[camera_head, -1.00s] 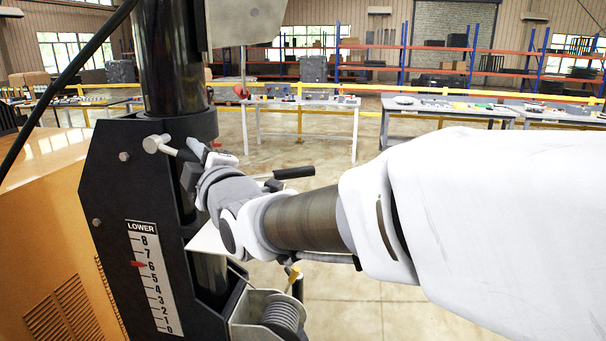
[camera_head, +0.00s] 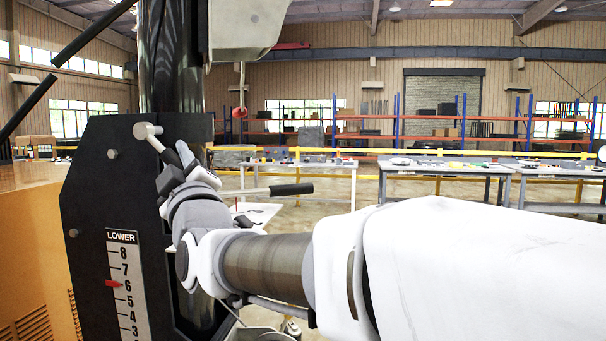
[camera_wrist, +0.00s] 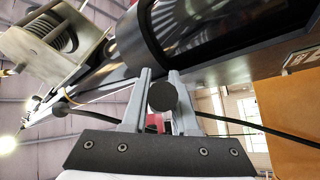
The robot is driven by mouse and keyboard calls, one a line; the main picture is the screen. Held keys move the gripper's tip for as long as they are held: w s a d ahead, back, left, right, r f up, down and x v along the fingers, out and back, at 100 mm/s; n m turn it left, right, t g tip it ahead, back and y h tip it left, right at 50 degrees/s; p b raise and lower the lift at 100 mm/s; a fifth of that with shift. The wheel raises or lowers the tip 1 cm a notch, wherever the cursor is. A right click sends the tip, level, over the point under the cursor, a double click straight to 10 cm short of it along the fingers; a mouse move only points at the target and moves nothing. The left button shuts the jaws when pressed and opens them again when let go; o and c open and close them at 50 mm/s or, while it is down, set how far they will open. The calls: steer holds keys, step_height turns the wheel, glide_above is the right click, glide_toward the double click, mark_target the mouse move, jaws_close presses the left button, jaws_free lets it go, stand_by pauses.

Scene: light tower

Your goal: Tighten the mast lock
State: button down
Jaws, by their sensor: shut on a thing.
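The mast lock is a silver T-shaped bolt (camera_head: 148,131) at the collar of the black mast (camera_head: 172,60), on the upper front of the black mast housing (camera_head: 95,190). Its rod slopes down to the right toward my gripper (camera_head: 174,160). My gripper is shut on the lock handle. In the wrist view the handle's round dark end (camera_wrist: 163,96) sits between the two grey fingers of my gripper (camera_wrist: 160,88). The contact itself is partly hidden in the head view. A scale marked LOWER (camera_head: 128,290) with a red pointer is on the housing's front.
A crank with a black grip (camera_head: 291,189) sticks out to the right just beyond my wrist. The winch drum (camera_wrist: 52,32) shows in the wrist view. The orange machine body (camera_head: 30,250) stands left. Work tables (camera_head: 445,166) and a yellow rail stand behind, across open floor.

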steer(key=shift+a+f+m+t+b, duration=0.15)
steer(key=shift+m+t+b, duration=0.15)
steer(key=shift+b, duration=0.15)
steer(key=c, duration=0.7)
jaws_free()
steer(key=b+v, duration=0.1)
steer(key=v, duration=1.6)
steer(key=shift+s, duration=0.15)
